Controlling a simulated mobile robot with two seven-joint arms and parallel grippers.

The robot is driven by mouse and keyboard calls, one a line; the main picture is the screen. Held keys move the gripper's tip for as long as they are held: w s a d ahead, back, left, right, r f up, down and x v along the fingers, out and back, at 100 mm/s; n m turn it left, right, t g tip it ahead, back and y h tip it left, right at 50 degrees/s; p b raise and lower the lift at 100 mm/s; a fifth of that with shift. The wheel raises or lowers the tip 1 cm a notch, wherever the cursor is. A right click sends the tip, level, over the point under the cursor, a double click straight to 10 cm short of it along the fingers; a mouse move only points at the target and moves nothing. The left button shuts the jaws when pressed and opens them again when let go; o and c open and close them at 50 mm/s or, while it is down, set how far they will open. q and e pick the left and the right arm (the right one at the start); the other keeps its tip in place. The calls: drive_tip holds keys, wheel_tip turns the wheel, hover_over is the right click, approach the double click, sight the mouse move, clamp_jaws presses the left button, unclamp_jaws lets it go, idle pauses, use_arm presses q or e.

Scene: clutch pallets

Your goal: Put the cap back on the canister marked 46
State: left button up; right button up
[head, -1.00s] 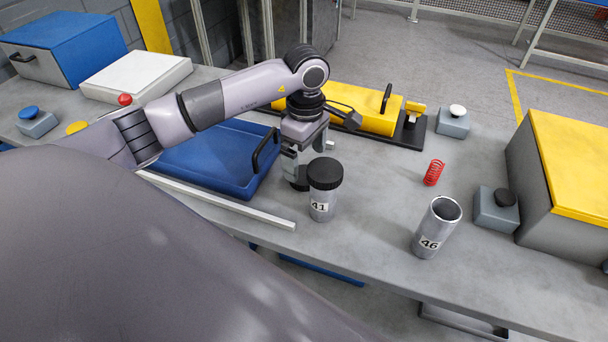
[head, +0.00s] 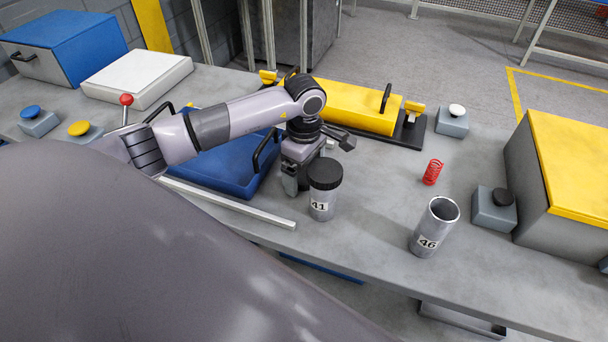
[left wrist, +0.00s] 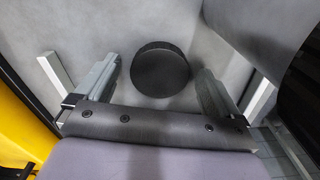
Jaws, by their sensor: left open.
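The canister marked 46 (head: 430,238) stands on the bench at the right of the head view, its top open. The canister marked 41 (head: 322,206) stands left of it with a black cap (head: 325,173) on. My left gripper (head: 296,188) points down just behind and left of canister 41. My right gripper is not in view.
A blue tray (head: 200,184) lies left of my left gripper, and a silver bar (head: 235,205) lies in front of it. A yellow fixture (head: 350,108) stands behind. A red spring (head: 432,172), a black-button box (head: 492,210) and a yellow-lidded box (head: 565,170) are near canister 46.

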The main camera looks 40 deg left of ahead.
sight(304, 174)
use_arm(q)
drive_tip(key=c, duration=1.1)
wheel_tip(304, 174, up, 20)
idle(0.4)
